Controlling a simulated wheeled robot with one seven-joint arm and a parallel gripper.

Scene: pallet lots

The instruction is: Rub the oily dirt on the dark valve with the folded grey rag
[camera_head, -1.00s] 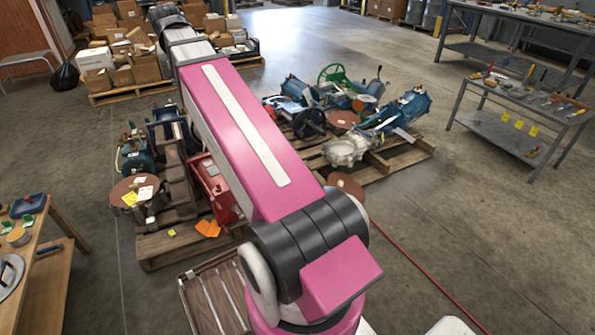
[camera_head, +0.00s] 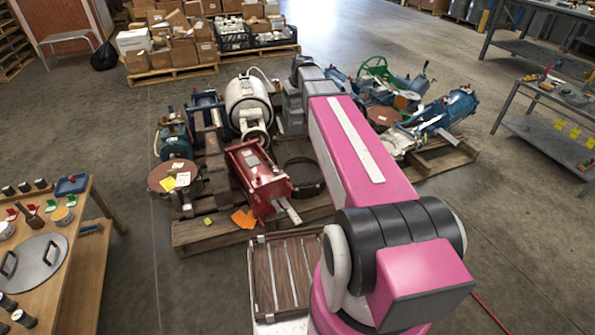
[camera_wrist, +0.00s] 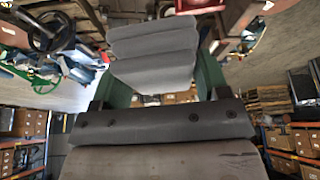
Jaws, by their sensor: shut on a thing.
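The folded grey rag (camera_wrist: 152,52) shows as layered grey cloth in the upper middle of the wrist view. My gripper (camera_wrist: 160,84) is shut on it and holds it clear of the floor. In the head view, my arm reaches away over the pallets, and its far end hides the gripper and rag. A dark handwheel (camera_wrist: 38,30), which may belong to the dark valve, shows at the upper left of the wrist view, apart from the rag. I cannot make out the oily dirt.
A near pallet (camera_head: 205,236) carries a red machine (camera_head: 258,180), a white tank (camera_head: 248,104) and a brown disc (camera_head: 172,176). Another pallet (camera_head: 450,160) with blue machines stands right of my arm. A wooden table (camera_head: 88,258) is at left. Open floor lies at right.

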